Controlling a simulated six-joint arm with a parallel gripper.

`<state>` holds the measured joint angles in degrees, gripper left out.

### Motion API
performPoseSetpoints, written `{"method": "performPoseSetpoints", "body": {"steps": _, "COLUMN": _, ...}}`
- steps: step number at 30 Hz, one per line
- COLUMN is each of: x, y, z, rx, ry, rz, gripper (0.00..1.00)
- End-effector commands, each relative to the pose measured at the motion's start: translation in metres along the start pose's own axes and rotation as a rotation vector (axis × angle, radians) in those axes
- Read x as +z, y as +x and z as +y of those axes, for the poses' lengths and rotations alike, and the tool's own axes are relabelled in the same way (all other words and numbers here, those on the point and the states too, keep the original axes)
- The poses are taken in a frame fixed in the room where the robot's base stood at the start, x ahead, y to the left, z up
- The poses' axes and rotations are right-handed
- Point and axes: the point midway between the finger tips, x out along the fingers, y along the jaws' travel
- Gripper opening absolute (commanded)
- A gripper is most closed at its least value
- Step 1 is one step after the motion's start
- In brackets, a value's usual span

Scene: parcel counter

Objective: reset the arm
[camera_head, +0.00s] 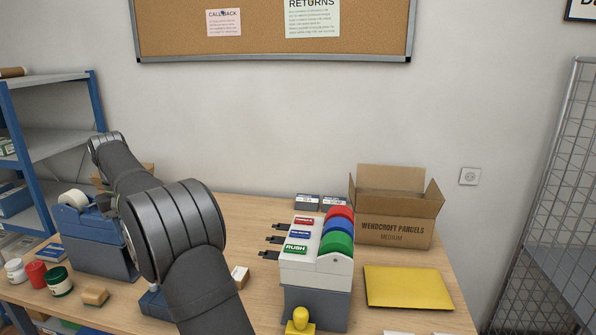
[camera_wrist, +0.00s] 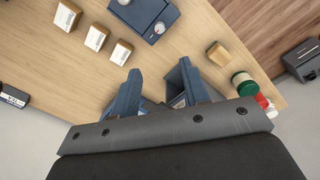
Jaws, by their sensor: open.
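My arm rises from the bottom of the head view and bends at a large grey joint in front of the left part of the counter. My gripper (camera_wrist: 159,72) shows in the wrist view as two dark blue fingers held apart, with bare wood between their tips. I see nothing held at the tips.
A blue tape dispenser (camera_head: 88,220), jars (camera_head: 60,281) and a tan block (camera_head: 95,296) stand left. Small boxes (camera_wrist: 97,36) and a blue device (camera_wrist: 146,14) lie near my gripper.

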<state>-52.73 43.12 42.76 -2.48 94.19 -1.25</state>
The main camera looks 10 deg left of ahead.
Motion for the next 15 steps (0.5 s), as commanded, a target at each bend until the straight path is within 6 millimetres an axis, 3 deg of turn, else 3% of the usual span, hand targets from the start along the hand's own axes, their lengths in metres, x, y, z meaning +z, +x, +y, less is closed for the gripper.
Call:
{"method": "performPoseSetpoints", "body": {"steps": 5, "x": 0.0, "y": 0.014, "z": 0.0, "rx": 0.0, "ry": 0.0, "rz": -0.003, "gripper": 0.42}}
{"method": "performPoseSetpoints", "body": {"steps": 15, "x": 0.0, "y": 0.079, "z": 0.0, "rx": 0.0, "ry": 0.0, "rz": -0.002, "gripper": 0.42}}
